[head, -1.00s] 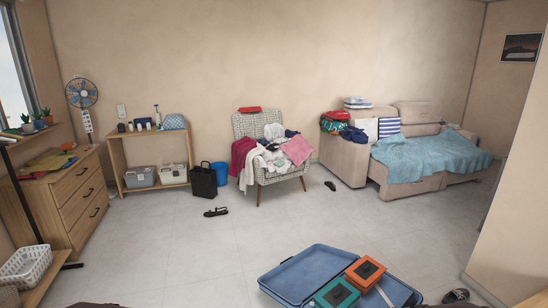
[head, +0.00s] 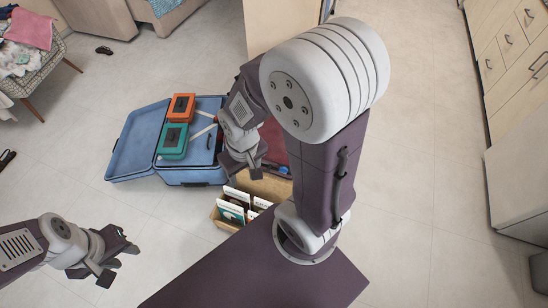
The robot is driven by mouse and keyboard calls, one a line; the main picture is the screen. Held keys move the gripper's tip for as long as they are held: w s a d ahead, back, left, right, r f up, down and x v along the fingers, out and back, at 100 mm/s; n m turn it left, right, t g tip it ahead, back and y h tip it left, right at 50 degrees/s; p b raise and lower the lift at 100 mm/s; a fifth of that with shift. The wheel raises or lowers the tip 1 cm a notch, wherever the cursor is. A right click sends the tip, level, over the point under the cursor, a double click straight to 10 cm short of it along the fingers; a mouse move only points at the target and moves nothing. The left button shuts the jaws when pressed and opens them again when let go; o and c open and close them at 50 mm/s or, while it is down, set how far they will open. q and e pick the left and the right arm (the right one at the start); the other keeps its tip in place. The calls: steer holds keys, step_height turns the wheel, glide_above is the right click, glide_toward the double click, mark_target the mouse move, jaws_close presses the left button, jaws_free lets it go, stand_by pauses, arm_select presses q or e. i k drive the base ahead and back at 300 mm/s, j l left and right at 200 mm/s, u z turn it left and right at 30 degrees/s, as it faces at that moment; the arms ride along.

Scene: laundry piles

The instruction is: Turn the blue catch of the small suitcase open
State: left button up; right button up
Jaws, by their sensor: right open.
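A dark red case (head: 274,146), which looks like the small suitcase, lies behind my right arm and is mostly hidden by it. A small blue spot (head: 284,170) at its near edge looks like the blue catch; it is too small to tell which way it is turned. My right gripper (head: 246,174) is open, just left of the red case and above the box's far left corner; I cannot tell whether it touches anything. My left gripper (head: 118,262) is open and empty over bare floor at the lower left.
A large blue suitcase (head: 133,145) lies open to the left, with an orange box (head: 181,107) and a green box (head: 172,141) in it. A cardboard box (head: 268,187) of sleeves stands in front of the red case. Drawers (head: 506,42) line the right; floor between is free.

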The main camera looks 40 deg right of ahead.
mark_target(283, 170)
steer(key=i+z, duration=0.2)
steer(key=z, duration=1.1)
